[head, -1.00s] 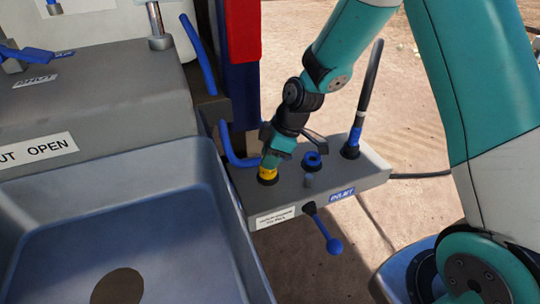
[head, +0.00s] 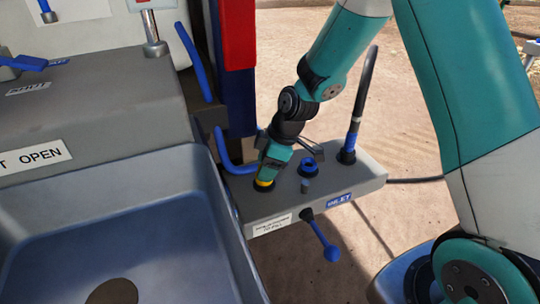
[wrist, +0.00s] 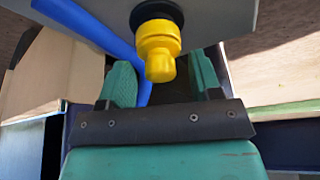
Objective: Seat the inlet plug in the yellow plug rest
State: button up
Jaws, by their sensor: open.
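A yellow stepped fitting (head: 264,184) with a black base stands at the left of the grey panel box. I cannot tell whether it is the rest alone or holds a plug. In the wrist view the yellow fitting (wrist: 158,45) shows between my open fingers. My gripper (head: 271,165) is at it in the head view and hides its upper part; the wrist view shows my gripper (wrist: 163,75) too. Contact is unclear. A blue-collared black hose end (head: 349,148) stands upright at the right of the box, and may be the inlet plug.
The grey box (head: 365,182) also carries a blue ring fitting (head: 308,165) close right of my gripper, an INLET label (head: 339,199) and a blue-ended lever (head: 320,238). A blue bent pipe (head: 232,160) is close left. A grey basin (head: 120,215) fills the lower left.

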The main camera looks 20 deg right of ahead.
jog(key=p+v, duration=0.2)
jog(key=v, duration=1.5)
jog(key=shift+r+p, duration=0.15)
jog(key=shift+p, duration=0.2)
jog(key=s+a+r+m+g, duration=0.1)
jog(key=s+a+r+m, duration=0.1)
jog(key=s+a, duration=0.35)
jog(key=s+a+r+m, duration=0.2)
jog(key=s, duration=0.7)
jog(key=s+a+r+m+g, duration=0.1)
jog(key=s+a+m, duration=0.15)
jog(key=s, duration=0.55)
notch_tip(320, 180, up, 15)
jog(key=p, duration=1.5)
jog(key=shift+w+a+r, duration=0.15)
jog(key=shift+w+a, duration=0.15)
jog(key=shift+a, duration=0.15)
